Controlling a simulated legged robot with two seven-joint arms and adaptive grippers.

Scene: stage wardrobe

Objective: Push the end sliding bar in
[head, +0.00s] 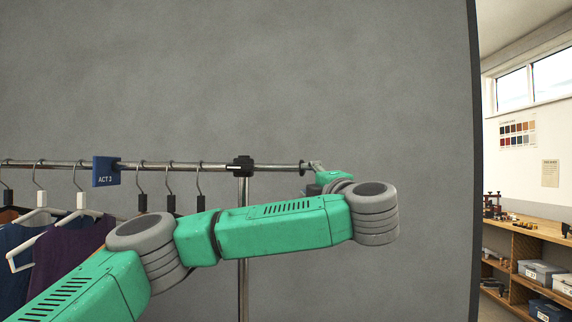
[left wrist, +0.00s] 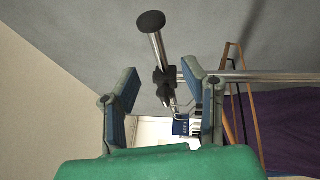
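The end sliding bar (head: 275,167) is a short silver bar that sticks out to the right of a black collar (head: 240,166) on the rail. It has a dark round end cap (head: 303,168). In the left wrist view the bar (left wrist: 158,50) shows with its black cap (left wrist: 150,22) and collar (left wrist: 166,82) beyond my fingers. My left gripper (head: 313,178) is just right of the cap, partly hidden by my own wrist. In the left wrist view the left gripper (left wrist: 160,76) is open with nothing between its fingers. Contact with the cap cannot be told. My right gripper is not in view.
The rail (head: 75,164) holds several hangers and dark garments (head: 75,250) at left, with a blue ACT 3 sign (head: 106,171). A post (head: 243,270) stands under the collar. A grey wall (head: 420,120) is behind. Shelves (head: 520,250) stand far right.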

